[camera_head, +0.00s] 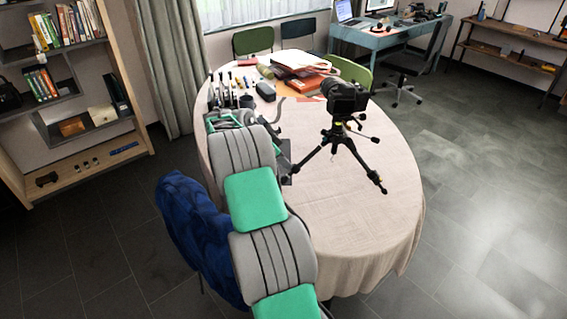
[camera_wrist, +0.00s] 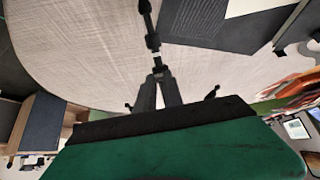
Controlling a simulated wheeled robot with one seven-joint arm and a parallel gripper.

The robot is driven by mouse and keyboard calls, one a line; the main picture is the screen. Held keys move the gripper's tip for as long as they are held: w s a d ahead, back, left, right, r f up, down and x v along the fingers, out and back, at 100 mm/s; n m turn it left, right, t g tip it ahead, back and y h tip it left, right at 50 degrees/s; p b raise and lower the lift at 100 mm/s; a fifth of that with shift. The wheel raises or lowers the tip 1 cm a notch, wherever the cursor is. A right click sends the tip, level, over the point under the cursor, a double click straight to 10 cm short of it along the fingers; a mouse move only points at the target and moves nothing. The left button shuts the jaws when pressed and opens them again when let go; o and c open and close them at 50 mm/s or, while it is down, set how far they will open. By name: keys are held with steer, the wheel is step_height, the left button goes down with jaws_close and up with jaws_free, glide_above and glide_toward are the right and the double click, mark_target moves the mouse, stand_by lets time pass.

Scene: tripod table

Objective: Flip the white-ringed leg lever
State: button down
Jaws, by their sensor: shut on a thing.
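A black tripod (camera_head: 340,133) stands on the cloth-covered table with its legs spread and a camera (camera_head: 345,98) on top. In the wrist view one dark leg (camera_wrist: 147,15) runs down from the top edge to a pale ring (camera_wrist: 156,54). My gripper (camera_wrist: 158,73) has its dark fingertips together at the leg, right by this ring. It is shut on the lever there; the lever itself is small, dark and mostly hidden by the fingers. In the head view my gripper (camera_head: 286,165) is by the left leg's foot, partly hidden by my arm.
The oval table (camera_head: 375,215) has bare cloth at the right and front. Books and folders (camera_head: 303,65), a mug (camera_head: 246,101) and small upright items crowd its far end. A blue-draped chair (camera_head: 190,230) stands at the left. Another tripod leg (camera_head: 370,170) reaches toward the right.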

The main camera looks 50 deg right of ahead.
steer(key=shift+s+d+r, duration=0.1)
steer(key=shift+d+r, duration=0.2)
steer(key=shift+r, duration=0.2)
stand_by(0.4)
steer(key=shift+d+r+p, duration=0.1)
steer(key=shift+p, duration=0.2)
steer(key=shift+s, duration=0.1)
steer(key=shift+s+d+r, duration=0.1)
steer(key=shift+d+r, duration=0.05)
steer(key=shift+d, duration=0.2)
steer(key=c, duration=1.9)
jaws_free()
steer(key=shift+a, duration=0.1)
steer(key=shift+r, duration=0.1)
steer(key=shift+p+v, duration=1.8)
steer(key=shift+v, duration=1.1)
